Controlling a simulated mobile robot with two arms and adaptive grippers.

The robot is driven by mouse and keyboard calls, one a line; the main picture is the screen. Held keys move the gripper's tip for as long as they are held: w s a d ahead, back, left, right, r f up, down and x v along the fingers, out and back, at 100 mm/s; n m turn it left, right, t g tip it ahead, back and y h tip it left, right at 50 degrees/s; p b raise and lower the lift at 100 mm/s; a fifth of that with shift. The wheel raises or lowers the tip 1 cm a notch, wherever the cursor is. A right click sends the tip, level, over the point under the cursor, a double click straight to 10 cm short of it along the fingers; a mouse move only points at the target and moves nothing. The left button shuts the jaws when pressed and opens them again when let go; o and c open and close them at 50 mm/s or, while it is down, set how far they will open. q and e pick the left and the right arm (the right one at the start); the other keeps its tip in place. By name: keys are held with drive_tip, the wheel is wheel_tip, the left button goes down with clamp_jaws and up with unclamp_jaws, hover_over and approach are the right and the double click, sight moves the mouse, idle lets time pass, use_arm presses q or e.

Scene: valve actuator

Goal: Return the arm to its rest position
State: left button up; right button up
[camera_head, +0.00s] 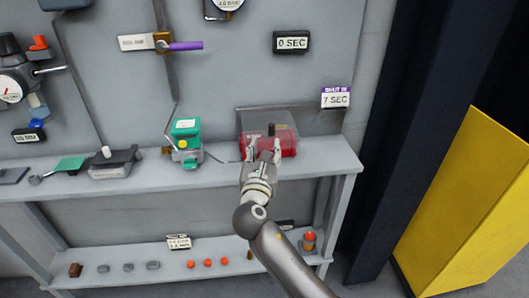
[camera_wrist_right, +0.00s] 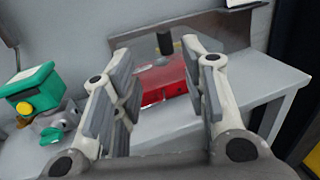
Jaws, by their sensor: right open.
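My right gripper (camera_head: 262,150) is open in front of the red box (camera_head: 284,141) on the upper shelf. The box has a clear cover and a dark knob (camera_head: 271,130) on top. In the right wrist view the two fingers (camera_wrist_right: 160,85) stand wide apart, with the red box (camera_wrist_right: 168,82) and its dark knob (camera_wrist_right: 165,43) showing between and beyond them. Nothing is held between the fingers. My right arm (camera_head: 285,262) reaches up from the bottom of the head view. My left gripper is not in view.
The upper shelf (camera_head: 330,160) also holds a green-topped device (camera_head: 186,140) and a grey box (camera_head: 115,163). Above are a purple-handled lever (camera_head: 185,46) and a "0 SEC" display (camera_head: 291,42). A yellow cabinet (camera_head: 470,205) is at right.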

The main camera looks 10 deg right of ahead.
drive_tip(key=shift+s, duration=0.25)
